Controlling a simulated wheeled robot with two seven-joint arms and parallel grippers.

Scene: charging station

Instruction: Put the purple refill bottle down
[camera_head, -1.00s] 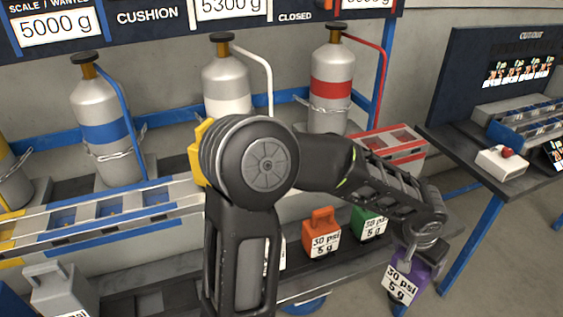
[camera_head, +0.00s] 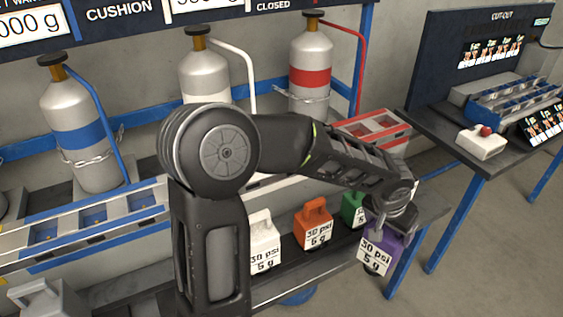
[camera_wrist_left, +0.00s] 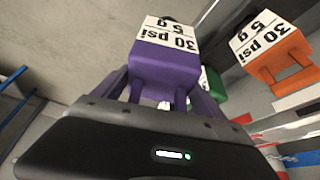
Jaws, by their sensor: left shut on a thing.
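The purple refill bottle (camera_head: 388,246) hangs upright from my left gripper (camera_head: 384,222) at the right end of the lower shelf in the head view. Its white label reads 30 psi, 5 g. In the left wrist view the purple bottle (camera_wrist_left: 165,66) fills the space in front of the gripper (camera_wrist_left: 155,100), which is shut on its handle. I cannot tell whether its base touches the shelf. My right gripper is in neither view.
White (camera_head: 264,240), orange (camera_head: 313,222) and green (camera_head: 352,208) bottles stand in a row on the dark lower shelf, left of the purple one. A blue-legged table (camera_head: 440,135) with a red-button box (camera_head: 480,143) stands to the right. Bare floor lies between.

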